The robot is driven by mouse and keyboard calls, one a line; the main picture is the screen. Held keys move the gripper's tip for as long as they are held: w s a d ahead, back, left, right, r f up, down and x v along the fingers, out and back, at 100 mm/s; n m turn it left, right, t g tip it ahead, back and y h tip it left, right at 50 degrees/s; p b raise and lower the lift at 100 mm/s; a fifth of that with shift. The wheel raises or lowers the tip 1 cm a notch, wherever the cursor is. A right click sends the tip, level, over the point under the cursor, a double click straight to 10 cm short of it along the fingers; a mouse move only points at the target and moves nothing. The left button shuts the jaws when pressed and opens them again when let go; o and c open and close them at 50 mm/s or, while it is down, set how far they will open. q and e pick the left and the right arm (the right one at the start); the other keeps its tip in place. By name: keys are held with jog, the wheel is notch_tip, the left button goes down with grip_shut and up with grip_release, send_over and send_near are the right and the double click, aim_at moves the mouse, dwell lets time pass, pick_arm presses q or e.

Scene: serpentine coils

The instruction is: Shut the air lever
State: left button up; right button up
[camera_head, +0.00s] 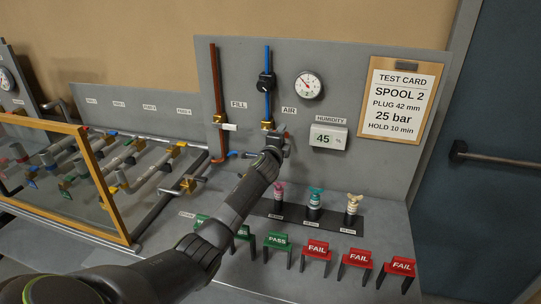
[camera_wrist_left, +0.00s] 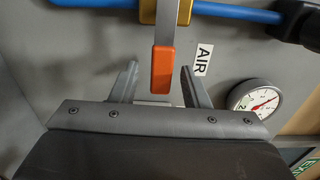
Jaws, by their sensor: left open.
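The air lever (camera_wrist_left: 163,35) is a grey bar with an orange end on a brass valve (camera_wrist_left: 178,10) in the blue pipe (camera_wrist_left: 225,10). In the left wrist view it stands crosswise to the pipe, its orange end between my left fingers. In the head view the brass valve (camera_head: 267,125) sits at the blue pipe's lower end, and my gripper covers most of the lever. My left gripper (camera_head: 279,142) is open, a finger on either side of the orange end in the left wrist view (camera_wrist_left: 159,78), with visible gaps. My right gripper is not in view.
The fill valve's pale lever (camera_head: 229,127) is on the red-brown pipe (camera_head: 217,85) to the left. A round gauge (camera_head: 308,85) and a humidity display (camera_head: 328,138) are to the right. Several plugs (camera_head: 314,203) and PASS and FAIL stands (camera_head: 317,249) occupy the bench below.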

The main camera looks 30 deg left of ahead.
pick_arm(q)
jog(key=v, duration=1.4)
jog(key=shift+b, duration=0.3)
jog(key=shift+d, duration=0.15)
